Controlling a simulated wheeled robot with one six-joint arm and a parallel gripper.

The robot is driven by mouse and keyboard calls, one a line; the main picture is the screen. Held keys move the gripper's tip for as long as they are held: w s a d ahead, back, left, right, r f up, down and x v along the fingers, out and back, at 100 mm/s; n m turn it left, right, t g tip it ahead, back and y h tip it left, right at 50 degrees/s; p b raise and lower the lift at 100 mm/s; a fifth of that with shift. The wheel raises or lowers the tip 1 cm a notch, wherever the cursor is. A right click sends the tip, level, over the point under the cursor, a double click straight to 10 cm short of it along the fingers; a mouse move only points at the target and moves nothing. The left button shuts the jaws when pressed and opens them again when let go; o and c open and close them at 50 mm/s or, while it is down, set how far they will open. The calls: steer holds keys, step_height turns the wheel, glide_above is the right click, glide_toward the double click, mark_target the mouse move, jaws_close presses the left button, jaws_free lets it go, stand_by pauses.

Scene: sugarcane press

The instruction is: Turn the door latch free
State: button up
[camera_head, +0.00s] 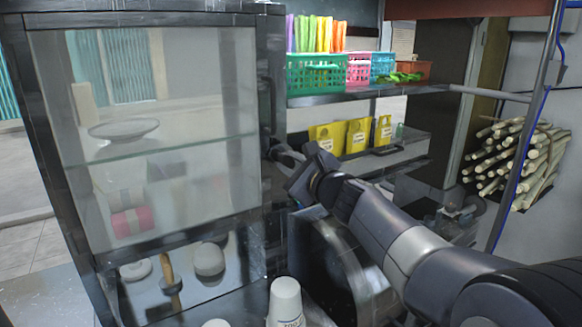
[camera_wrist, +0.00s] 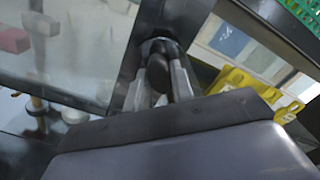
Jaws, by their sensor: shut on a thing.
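The glass cabinet door (camera_head: 150,135) has a dark frame and fills the left of the head view; it looks closed. The door latch (camera_wrist: 158,70) is a dark rounded knob on the frame's right upright, seen in the wrist view. My gripper (camera_wrist: 170,82) has its two pale fingers on either side of the latch and is shut on it. In the head view my gripper (camera_head: 284,155) reaches the frame's right edge, and the latch is mostly hidden there.
White cups (camera_head: 286,303) stand in front at the bottom. A shelf with a green basket (camera_head: 316,73) and yellow packets (camera_head: 358,135) is close right of the door.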

steer(key=m, duration=0.4)
steer(key=shift+m, duration=0.3)
steer(key=shift+m+p, duration=0.4)
steer(key=shift+m, duration=1.2)
steer(key=shift+f+m, duration=0.1)
steer(key=shift+m, duration=0.2)
steer(key=o, duration=1)
steer(key=b+v, duration=0.1)
steer(key=v, duration=1)
steer(key=shift+w+b, duration=0.1)
steer(key=shift+b, duration=0.2)
steer(key=shift+w, duration=0.1)
